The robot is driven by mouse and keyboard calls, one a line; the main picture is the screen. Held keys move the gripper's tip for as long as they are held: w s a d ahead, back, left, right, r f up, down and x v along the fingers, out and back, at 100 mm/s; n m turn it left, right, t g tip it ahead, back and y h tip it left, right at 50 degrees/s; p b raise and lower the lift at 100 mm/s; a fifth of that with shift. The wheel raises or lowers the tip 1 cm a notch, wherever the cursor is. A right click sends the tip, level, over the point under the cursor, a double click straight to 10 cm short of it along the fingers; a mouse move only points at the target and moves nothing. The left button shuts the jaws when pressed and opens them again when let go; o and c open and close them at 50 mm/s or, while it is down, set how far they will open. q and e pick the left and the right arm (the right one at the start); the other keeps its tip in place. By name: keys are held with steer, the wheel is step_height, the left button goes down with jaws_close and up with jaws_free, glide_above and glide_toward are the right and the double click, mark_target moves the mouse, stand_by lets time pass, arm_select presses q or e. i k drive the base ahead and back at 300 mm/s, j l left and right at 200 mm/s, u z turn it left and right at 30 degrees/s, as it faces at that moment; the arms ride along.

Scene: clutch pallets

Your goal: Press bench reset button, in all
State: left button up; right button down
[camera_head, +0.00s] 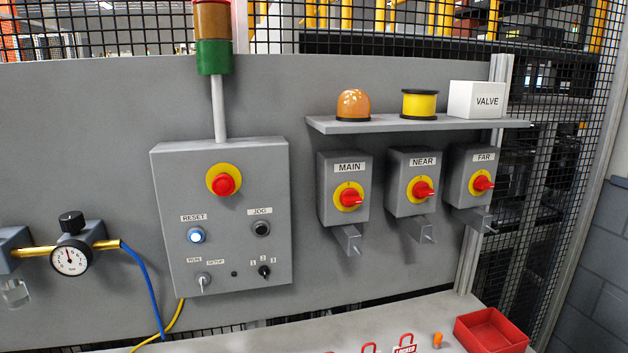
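The reset button (196,235) is a round button with a lit white-blue face, under a RESET label on the grey control box (270,170). The box is fixed to the grey upright panel, left of the picture's middle. A red emergency stop button (224,184) on a yellow disc sits above it. A black JOG button (261,228) is to its right. The RUN/SETUP key switch (203,279) and a black numbered selector (264,271) are below. Neither of my grippers is in view, and nothing covers the reset button.
MAIN (349,192), NEAR (422,188) and FAR (481,182) switch boxes hang right, under a shelf (330,126). A pressure gauge (70,258) with a blue hose is left. A red tray (491,331) and red padlocks lie on the bench (290,341). The space before the box is clear.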

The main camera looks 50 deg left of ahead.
mark_target(195, 237)
steer(key=u, duration=2.15)
